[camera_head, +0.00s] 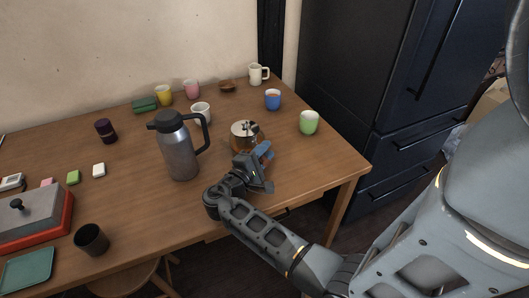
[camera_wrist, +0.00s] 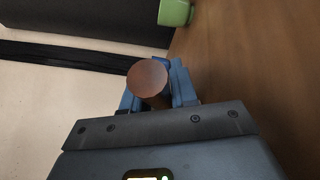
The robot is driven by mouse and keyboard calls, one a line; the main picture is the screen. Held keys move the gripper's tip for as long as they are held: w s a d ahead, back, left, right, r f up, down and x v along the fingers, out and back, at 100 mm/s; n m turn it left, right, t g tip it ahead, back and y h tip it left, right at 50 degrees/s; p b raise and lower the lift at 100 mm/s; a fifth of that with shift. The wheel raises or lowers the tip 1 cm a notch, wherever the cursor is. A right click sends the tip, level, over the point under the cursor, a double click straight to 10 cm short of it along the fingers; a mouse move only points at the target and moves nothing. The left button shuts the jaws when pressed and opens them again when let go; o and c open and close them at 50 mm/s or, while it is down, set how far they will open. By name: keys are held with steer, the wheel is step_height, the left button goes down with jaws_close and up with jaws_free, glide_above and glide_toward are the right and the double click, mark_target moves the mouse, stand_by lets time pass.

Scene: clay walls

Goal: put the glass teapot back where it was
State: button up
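The glass teapot (camera_head: 245,131) has a shiny metal lid and an amber-brown body. In the head view it is right of the table's middle, directly behind my gripper (camera_head: 266,153), which hides part of it. In the wrist view a round brown handle end (camera_wrist: 147,80) sits between the blue fingers of my gripper (camera_wrist: 160,90). The fingers look closed around this handle, which appears to be the teapot's. The teapot's body is out of sight there. I cannot tell whether its base touches the table.
A grey jug (camera_head: 180,151) stands left of the teapot. A white mug (camera_head: 201,113), a blue cup (camera_head: 272,100) and a green cup (camera_head: 309,122) stand around it; the green cup (camera_wrist: 175,12) also tops the wrist view. The table (camera_head: 325,168) is bare at its front right.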

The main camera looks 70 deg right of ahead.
steer(key=o, duration=0.4)
steer(key=shift+o, duration=0.2)
steer(key=shift+r, duration=0.1)
steer(key=shift+r, duration=0.1)
steer(key=b+v, duration=0.1)
steer(key=v, duration=1.1)
steer(key=shift+s, duration=0.15)
